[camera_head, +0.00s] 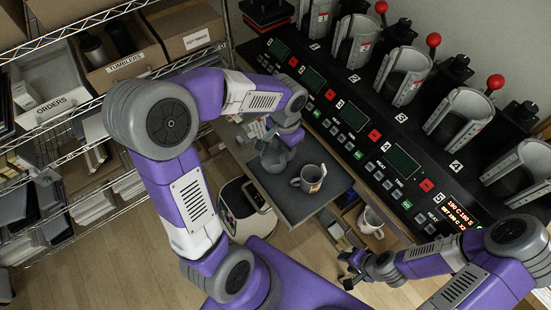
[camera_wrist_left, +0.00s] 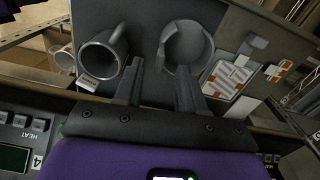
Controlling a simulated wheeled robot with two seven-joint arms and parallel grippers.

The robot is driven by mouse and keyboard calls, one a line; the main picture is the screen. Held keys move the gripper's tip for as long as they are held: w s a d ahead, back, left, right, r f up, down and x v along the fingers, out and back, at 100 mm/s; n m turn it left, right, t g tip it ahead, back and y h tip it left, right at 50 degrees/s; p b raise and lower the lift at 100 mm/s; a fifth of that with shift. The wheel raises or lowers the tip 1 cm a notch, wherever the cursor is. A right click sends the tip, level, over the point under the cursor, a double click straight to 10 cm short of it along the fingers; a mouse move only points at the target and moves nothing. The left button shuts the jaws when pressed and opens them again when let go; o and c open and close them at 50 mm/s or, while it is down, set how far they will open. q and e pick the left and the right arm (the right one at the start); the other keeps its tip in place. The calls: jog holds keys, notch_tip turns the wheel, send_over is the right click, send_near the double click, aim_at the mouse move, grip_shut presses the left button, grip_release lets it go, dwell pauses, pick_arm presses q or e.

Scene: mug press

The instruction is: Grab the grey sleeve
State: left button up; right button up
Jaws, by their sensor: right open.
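The grey sleeve (camera_wrist_left: 203,47) is an open-topped grey ring standing on the dark pull-out shelf (camera_head: 309,209). In the left wrist view it lies beyond my left gripper's fingers (camera_wrist_left: 160,78), which are spread apart. The right finger overlaps the sleeve's near wall; I cannot tell whether it touches. In the head view my left gripper (camera_head: 275,150) is over the sleeve and largely hides it. A grey mug (camera_head: 307,180) with a pale tag stands beside it, also in the left wrist view (camera_wrist_left: 101,52). My right gripper (camera_head: 350,270) is open and empty, low at the right.
A row of mug presses with red-knobbed levers (camera_head: 464,117) stands along the black console (camera_head: 395,165). A white mug (camera_head: 371,221) sits in an open drawer below. White-and-orange packets (camera_wrist_left: 228,78) lie near the sleeve. Wire shelving with bins (camera_head: 127,69) stands at left.

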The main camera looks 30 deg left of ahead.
pick_arm(q)
jog(key=shift+f, duration=1.2)
grip_shut()
dwell(0.5)
